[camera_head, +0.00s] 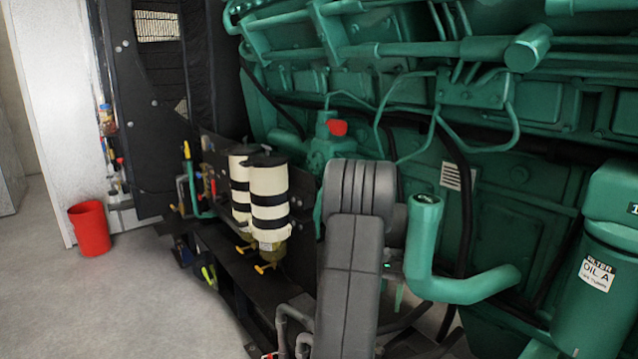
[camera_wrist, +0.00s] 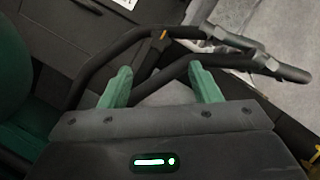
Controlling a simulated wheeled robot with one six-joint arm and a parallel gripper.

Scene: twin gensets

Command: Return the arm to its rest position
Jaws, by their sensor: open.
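My gripper (camera_wrist: 162,88) shows in the wrist view with its two green fingers spread apart and nothing between them. Behind the fingers run dark bent pipes (camera_wrist: 230,62), with grey floor beyond; I cannot tell whether the fingers touch the pipes. In the head view my grey arm (camera_head: 348,270) rises from the bottom centre in front of the green engine (camera_head: 500,215). The gripper's fingers are mostly hidden behind the arm there.
Two cream filters with black bands (camera_head: 268,200) stand left of my arm. A green pipe elbow (camera_head: 455,290) and an oil filter (camera_head: 600,290) are close on the right. A red bucket (camera_head: 91,228) stands on open floor (camera_head: 130,300) at left.

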